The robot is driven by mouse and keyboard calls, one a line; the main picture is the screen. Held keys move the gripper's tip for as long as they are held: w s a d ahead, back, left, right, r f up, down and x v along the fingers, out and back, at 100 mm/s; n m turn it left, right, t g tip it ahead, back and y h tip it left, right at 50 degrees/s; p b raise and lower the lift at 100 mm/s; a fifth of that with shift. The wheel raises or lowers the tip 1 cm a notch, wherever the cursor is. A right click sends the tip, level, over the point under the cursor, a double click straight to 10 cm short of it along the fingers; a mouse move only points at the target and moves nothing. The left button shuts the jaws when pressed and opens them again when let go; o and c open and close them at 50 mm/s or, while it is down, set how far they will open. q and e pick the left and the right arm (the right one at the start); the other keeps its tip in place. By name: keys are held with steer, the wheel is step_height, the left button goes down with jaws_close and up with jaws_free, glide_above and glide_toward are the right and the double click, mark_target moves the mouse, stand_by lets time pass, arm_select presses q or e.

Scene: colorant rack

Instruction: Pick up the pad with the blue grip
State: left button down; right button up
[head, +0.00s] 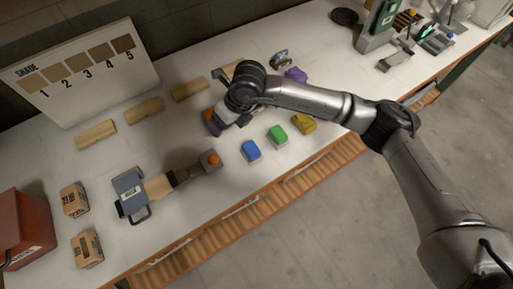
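The pad with the blue grip (251,151) rests on the light table near its front edge, in a row with a green-gripped pad (278,135) and a yellow-gripped pad (303,124). My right arm reaches in from the right. My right gripper (216,121) is over the table, up and left of the blue pad and apart from it. The arm's wrist partly covers the gripper, so its opening is not clear. My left gripper is not in view.
A purple piece (296,75) lies behind the arm. Wooden blocks (145,110) lie before the shade board (85,72). A grey handled box (131,193) and an orange-knobbed tool (210,160) lie left of the blue pad. A red box (22,232) stands far left.

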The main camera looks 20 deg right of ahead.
mark_target(251, 148)
steer(key=s+d+f+m+g+h, duration=0.2)
steer(key=s+d+h, duration=0.1)
steer(key=d+h, duration=0.15)
steer(key=shift+y, duration=0.25)
steer(key=f, duration=0.8)
steer(key=d+f, duration=0.1)
steer(key=f, duration=0.4)
steer(key=shift+w, duration=0.1)
steer(key=c, duration=1)
steer(key=shift+r, duration=0.1)
